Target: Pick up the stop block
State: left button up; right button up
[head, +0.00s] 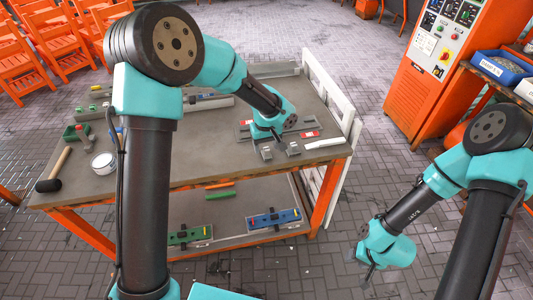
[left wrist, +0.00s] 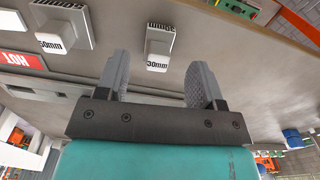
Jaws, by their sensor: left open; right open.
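Two small light grey blocks stand near the table's front edge, at left (head: 266,153) and at right (head: 293,148) in the head view. The left wrist view shows a block marked 30mm (left wrist: 158,48) and one marked 50mm (left wrist: 62,28). No label reads "stop", so I cannot tell by name which is the stop block. My left gripper (left wrist: 160,82) is open and empty, with the 30mm block just beyond the gap between its fingertips. In the head view my left gripper (head: 277,138) is just behind the blocks. My right gripper (head: 366,268) hangs open and empty, off the table.
A grey fixture with red labels (head: 309,134) lies beside my left gripper; one label reads HOT (left wrist: 22,57). A white strip (head: 324,143) lies right of the blocks. A mallet (head: 55,170) and a white tape roll (head: 103,163) are at the left. An orange cabinet (head: 425,90) stands at right.

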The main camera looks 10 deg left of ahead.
aim_at(267, 148)
pick_arm(q)
jog(key=shift+w+f, duration=0.1)
jog(key=shift+f, duration=1.45)
jog(key=shift+d, duration=0.1)
jog(key=c, duration=1)
jog(key=shift+c, duration=0.2)
jog(key=shift+r, duration=0.2)
